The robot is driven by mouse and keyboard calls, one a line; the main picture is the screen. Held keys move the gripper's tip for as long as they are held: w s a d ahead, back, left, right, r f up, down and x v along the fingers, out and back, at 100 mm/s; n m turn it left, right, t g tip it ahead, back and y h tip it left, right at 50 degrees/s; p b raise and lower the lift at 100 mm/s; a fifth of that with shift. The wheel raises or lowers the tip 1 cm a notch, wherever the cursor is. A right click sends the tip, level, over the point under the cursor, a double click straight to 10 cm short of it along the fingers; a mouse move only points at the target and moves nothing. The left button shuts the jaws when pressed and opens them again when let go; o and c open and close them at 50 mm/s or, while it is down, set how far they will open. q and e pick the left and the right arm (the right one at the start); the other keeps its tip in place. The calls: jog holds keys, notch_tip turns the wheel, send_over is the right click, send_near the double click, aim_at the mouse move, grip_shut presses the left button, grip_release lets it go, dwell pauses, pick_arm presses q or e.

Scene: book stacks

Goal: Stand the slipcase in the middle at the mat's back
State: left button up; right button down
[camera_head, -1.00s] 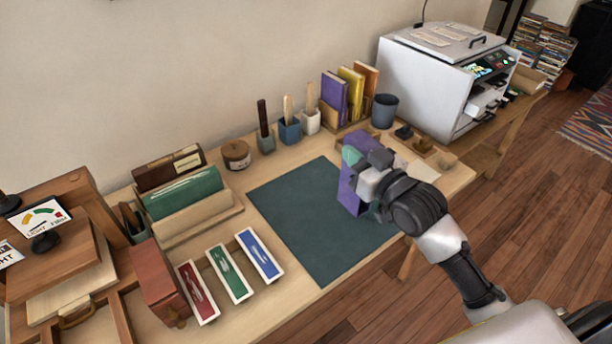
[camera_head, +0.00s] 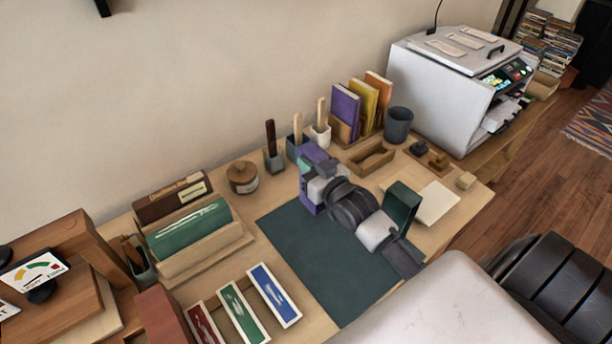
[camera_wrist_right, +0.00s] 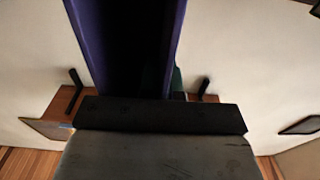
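The purple slipcase (camera_head: 312,153) is upright at the back of the dark green mat (camera_head: 300,238), right of the back edge's left corner. My right gripper (camera_head: 318,184) is shut on it from the front and hides much of it. A teal patch shows on its left side. I cannot tell whether its bottom touches the mat. In the right wrist view, the slipcase (camera_wrist_right: 83,30) shows as purple walls around a dark hollow, above the gripper (camera_wrist_right: 160,115). My left gripper is not in view.
Tool cups (camera_head: 274,159) stand behind the slipcase. A wooden holder with books (camera_head: 346,108) and a grey cup (camera_head: 398,124) stand back right. A dark green box (camera_head: 402,206) stands right of my arm.

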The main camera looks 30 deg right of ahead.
jog(key=shift+f, duration=1.75)
jog(key=shift+f, duration=0.1)
jog(key=c, duration=1.3)
grip_release()
jog(key=shift+c, duration=0.2)
jog(key=s+b, duration=0.1)
jog(key=s, duration=1.1)
jog(key=shift+d, duration=0.45)
